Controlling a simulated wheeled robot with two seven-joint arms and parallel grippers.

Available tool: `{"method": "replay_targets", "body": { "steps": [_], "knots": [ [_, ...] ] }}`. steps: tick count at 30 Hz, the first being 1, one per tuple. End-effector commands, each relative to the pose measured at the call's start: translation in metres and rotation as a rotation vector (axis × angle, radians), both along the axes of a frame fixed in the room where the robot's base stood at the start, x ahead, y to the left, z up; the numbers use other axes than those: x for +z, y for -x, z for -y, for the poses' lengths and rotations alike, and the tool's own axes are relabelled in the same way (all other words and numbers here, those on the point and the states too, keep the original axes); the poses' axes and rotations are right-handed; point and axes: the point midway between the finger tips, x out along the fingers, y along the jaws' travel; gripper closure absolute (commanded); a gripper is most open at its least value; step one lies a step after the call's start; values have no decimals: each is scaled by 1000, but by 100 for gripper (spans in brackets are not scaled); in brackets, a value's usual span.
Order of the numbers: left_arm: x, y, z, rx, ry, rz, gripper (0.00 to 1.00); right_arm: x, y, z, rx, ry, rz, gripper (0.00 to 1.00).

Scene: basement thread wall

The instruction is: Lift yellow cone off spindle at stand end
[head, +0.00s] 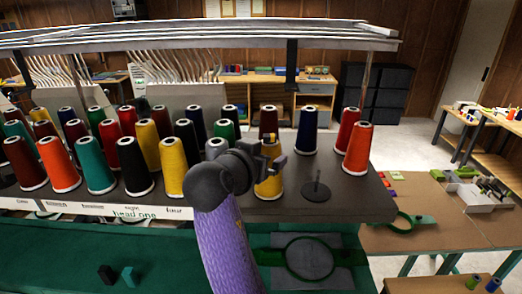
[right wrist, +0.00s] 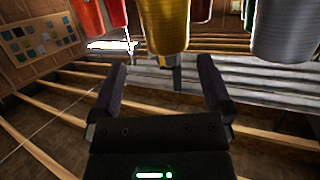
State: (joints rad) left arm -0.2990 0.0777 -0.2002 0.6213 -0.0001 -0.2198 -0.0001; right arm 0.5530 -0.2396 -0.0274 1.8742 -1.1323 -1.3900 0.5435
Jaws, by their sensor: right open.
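The yellow cone (head: 268,185) stands upright in the front row near the right end of the thread stand (head: 362,205), its top partly hidden by my right gripper. A bare spindle (head: 316,187) on a dark round base stands just right of it. My right gripper (head: 272,150) is at the cone's upper part. In the right wrist view my right gripper (right wrist: 162,65) has its two dark fingers apart. A yellow cone (right wrist: 164,22) shows beyond and between them; I cannot tell if they touch it. The spindle under the yellow cone is hidden. My left gripper is not in view.
A dark red cone (head: 268,121) and a navy cone (head: 306,130) stand behind, and two red cones (head: 357,150) stand to the right. Several cones fill the left side. A metal rack (head: 200,38) spans above. A green hoop (head: 310,258) lies below the front edge.

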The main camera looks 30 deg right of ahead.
Motion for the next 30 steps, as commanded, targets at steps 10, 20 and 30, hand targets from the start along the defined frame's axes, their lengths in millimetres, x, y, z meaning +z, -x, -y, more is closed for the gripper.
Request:
{"method": "replay_targets", "body": {
  "steps": [10, 20, 30],
  "knots": [
    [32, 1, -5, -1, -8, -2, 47, -12, -38, 44, 2, 3, -3, 0],
    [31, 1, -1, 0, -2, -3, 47, -17, -41, 47, 4, 0, -2, 17],
    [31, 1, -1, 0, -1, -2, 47, -17, -41, 47, 5, 1, -3, 89]
  ]
}}
